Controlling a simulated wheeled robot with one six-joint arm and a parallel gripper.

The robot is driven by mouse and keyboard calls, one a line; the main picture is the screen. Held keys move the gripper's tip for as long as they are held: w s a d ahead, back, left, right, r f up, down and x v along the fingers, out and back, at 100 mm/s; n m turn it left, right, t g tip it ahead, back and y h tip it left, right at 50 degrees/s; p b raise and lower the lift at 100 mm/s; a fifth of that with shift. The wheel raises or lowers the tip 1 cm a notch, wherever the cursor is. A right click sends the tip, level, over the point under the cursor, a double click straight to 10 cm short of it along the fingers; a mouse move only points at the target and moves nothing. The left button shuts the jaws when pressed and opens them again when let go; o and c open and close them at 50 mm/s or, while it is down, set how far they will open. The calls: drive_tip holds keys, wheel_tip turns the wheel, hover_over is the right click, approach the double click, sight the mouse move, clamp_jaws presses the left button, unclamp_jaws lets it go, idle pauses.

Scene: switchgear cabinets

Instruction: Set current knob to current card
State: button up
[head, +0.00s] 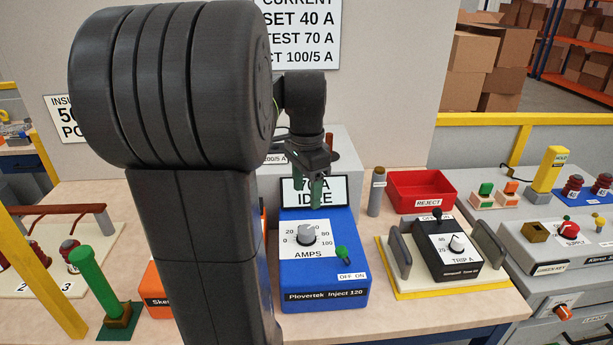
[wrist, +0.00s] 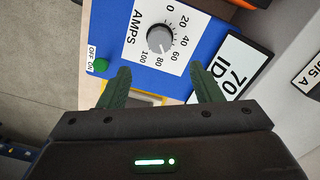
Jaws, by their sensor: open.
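The current card (head: 298,30) is a white sign on the back wall reading SET 40 A, TEST 70 A, CT 100/5 A; its top is cut off. The current knob (head: 307,235) is a grey dial marked AMPS, 0 to 100, on the blue injector box (head: 325,293). It also shows in the wrist view (wrist: 160,41), its white mark toward the 60–80 side. The box's display (wrist: 236,68) reads 70 and IDLE. My gripper (head: 308,193) is open and empty, with green fingers, in front of the display and apart from the knob. The fingers also show in the wrist view (wrist: 160,82).
A green switch (head: 342,254) marked OFF ON sits right of the knob. A black trip unit (head: 447,250) stands between grey posts on the right. A red reject tray (head: 421,188) and a grey cylinder (head: 377,191) are behind. A green post (head: 93,280) stands left.

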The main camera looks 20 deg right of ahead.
sight(307, 229)
wheel_tip(307, 229, up, 4)
drive_tip(key=shift+f, duration=0.25)
drive_tip(key=shift+f, duration=0.1)
wheel_tip(307, 229, down, 14)
drive_tip(key=shift+r+p, duration=0.1)
drive_tip(key=shift+p, duration=0.2)
idle(0.4)
